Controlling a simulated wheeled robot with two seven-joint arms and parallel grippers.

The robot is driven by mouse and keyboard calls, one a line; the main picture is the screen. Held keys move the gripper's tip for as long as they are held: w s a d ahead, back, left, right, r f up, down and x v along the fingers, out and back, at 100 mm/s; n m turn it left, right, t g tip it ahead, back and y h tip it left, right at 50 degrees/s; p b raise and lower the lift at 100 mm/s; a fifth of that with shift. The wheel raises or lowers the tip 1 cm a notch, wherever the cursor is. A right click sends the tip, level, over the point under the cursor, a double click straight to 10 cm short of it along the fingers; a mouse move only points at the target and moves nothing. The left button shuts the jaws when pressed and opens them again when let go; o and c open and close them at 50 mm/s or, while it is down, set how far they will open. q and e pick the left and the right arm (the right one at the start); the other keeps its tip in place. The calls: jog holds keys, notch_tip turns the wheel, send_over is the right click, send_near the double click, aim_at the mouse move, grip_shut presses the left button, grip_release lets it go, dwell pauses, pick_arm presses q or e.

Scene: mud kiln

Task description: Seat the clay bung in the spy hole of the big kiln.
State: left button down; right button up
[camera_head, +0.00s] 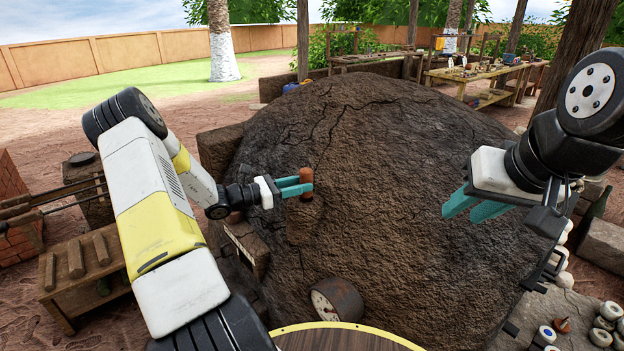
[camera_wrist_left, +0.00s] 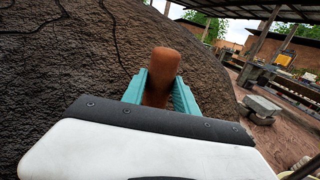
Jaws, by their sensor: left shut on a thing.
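The big kiln (camera_head: 400,150) is a dark, cracked mud dome filling the middle of the head view. My left gripper (camera_head: 305,182) is shut on the clay bung (camera_head: 306,174), a reddish-brown rounded plug. In the left wrist view the bung (camera_wrist_left: 163,66) stands up between the teal fingers (camera_wrist_left: 160,95), beside the kiln's wall. In the head view a mud stub (camera_head: 304,218) juts from the kiln just below the bung; I cannot tell whether they touch. No spy hole opening is visible. My right gripper (camera_head: 463,217) is empty, its fingers apart, in front of the kiln's right side.
A drum with a dial (camera_head: 338,300) sits low at the kiln's front. Worktables (camera_head: 480,75) stand behind the kiln.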

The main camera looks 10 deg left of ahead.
aim_at(300, 197)
pick_arm(q)
jog(key=shift+f, duration=2.25)
jog(key=c, duration=0.9)
grip_release()
jog(key=v, duration=0.7)
jog(key=shift+s+a, duration=0.25)
jog(key=shift+a, duration=0.1)
jog(key=shift+r, duration=0.1)
jog(key=s+d+r+m+g+y, duration=0.5)
jog(key=s+d+r+m+g, duration=0.5)
jog(key=d+r+m, duration=0.35)
jog(key=s+r+m+t+y, duration=0.2)
jog(key=s+r+m, duration=0.1)
jog(key=s, duration=0.3)
jog(key=s+r+m+t+y, duration=0.2)
jog(key=s+r+m+y, duration=0.1)
jog(key=s+r+m, duration=0.1)
jog(key=s+r+m+t+y, duration=0.1)
jog(key=s+r+m+y, duration=0.1)
jog(key=s+m, duration=0.3)
jog(key=shift+s+a+r+t+y, duration=0.2)
jog(key=shift+s+r, duration=0.15)
jog(key=shift+s, duration=0.3)
jog(key=shift+s+a+r+t+y, duration=0.1)
jog(key=shift+s+r+t, duration=0.1)
jog(key=shift+s+r, duration=0.35)
